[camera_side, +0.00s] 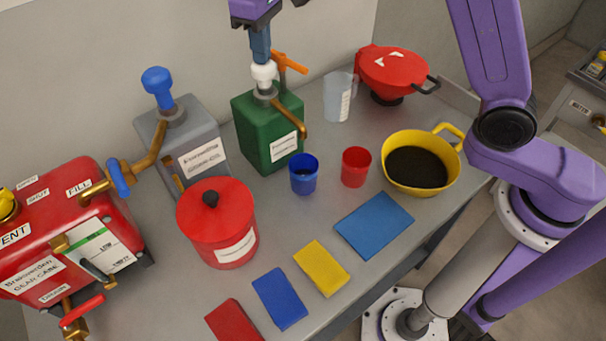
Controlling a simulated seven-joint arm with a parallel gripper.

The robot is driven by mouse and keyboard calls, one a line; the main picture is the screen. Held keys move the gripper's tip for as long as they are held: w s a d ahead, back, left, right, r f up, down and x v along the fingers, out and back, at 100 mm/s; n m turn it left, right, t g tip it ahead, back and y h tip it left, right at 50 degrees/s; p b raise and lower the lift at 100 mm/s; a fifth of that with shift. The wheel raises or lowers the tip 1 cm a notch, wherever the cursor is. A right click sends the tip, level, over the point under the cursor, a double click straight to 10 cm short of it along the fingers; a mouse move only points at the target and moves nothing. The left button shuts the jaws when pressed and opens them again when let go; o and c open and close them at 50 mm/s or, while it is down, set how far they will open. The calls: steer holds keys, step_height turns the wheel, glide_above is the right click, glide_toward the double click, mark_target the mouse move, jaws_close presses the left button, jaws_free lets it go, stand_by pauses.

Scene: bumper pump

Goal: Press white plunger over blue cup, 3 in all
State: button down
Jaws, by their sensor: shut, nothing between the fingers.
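The white plunger (263,74) tops the green pump box (268,135), which has a brass spout (289,117) pointing down to the right. The blue cup (304,175) stands upright on the bench, in front of the green box and near the spout's end. Dark contents show inside the cup; how full it is I cannot tell. My gripper (261,52) is shut and empty, pointing down directly over the white plunger. Its tips are at or just above the plunger's top; whether they touch is unclear.
An orange lever (289,62) sits right beside the plunger. A grey pump box (185,145) with a blue plunger (157,82) stands to the left. A red cup (355,167), yellow pan (418,175) and clear beaker (338,97) are to the right. A red canister (218,228) is in front.

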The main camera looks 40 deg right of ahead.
steer(key=shift+r, duration=2.25)
steer(key=shift+r, duration=0.1)
steer(key=shift+r, duration=2.9)
steer(key=s+d+f+n, duration=0.2)
steer(key=s+d+f, duration=0.3)
steer(key=s, duration=0.6)
steer(key=s+d+f+n, duration=0.2)
steer(key=s+d+f, duration=0.2)
steer(key=s, duration=0.7)
steer(key=s+d+f+n, duration=0.2)
steer(key=s+d+f, duration=0.3)
steer(key=s+d, duration=0.3)
steer(key=s, duration=0.4)
steer(key=shift+d+f+n, duration=0.3)
steer(key=shift+d+f, duration=0.05)
